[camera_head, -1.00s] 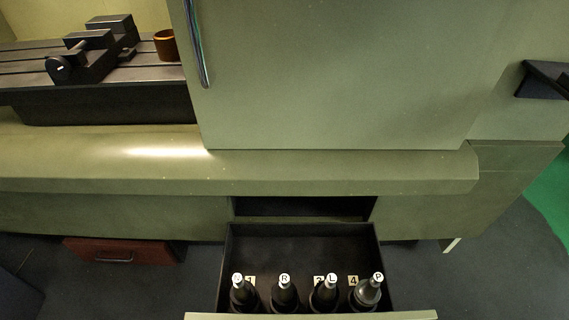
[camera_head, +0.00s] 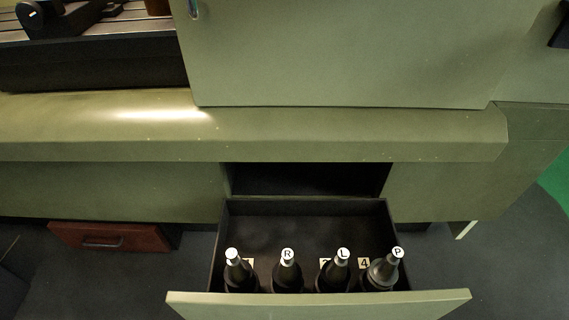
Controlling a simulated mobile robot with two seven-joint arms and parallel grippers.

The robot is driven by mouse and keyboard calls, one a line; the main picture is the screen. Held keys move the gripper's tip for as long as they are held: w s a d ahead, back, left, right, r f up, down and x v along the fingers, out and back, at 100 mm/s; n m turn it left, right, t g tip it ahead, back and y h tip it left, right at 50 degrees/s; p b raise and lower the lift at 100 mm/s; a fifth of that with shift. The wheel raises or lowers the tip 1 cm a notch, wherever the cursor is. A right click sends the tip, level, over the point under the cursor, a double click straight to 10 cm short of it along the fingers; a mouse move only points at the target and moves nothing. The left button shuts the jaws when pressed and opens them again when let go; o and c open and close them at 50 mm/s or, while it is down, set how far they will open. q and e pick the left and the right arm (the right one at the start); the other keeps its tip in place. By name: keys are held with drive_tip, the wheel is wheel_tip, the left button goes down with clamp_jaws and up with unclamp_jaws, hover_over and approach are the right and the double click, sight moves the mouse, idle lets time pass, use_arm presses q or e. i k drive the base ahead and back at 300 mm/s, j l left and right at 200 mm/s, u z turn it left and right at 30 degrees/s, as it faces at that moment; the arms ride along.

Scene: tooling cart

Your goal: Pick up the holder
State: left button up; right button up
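Several tool holders stand in a row near the front of an open dark drawer (camera_head: 300,222). The leftmost holder (camera_head: 234,268) has a white top whose mark I cannot read. Beside it stands a holder marked R (camera_head: 287,274), then one marked L (camera_head: 335,272). The rightmost holder, marked P (camera_head: 383,270), looks greyer and leans slightly right. Small number tags lie behind them; a 4 shows clearly and others are partly hidden. The drawer's front panel hides the holders' lower ends. Neither of my grippers is in view.
The drawer's pale green front panel (camera_head: 320,306) crosses the bottom. A green machine body (camera_head: 340,55) with a protruding ledge (camera_head: 300,140) stands above the drawer. A red drawer box (camera_head: 110,237) sits at left. A dark vise (camera_head: 62,14) is at upper left. The drawer's rear is empty.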

sight(287, 274)
drive_tip(key=l+u, duration=0.15)
drive_tip(key=u, duration=0.25)
drive_tip(key=l+u, duration=0.2)
drive_tip(key=u, duration=0.25)
drive_tip(key=l+u, duration=0.1)
drive_tip(key=u, duration=0.3)
drive_tip(key=k+l+u, duration=0.15)
drive_tip(key=u, duration=0.25)
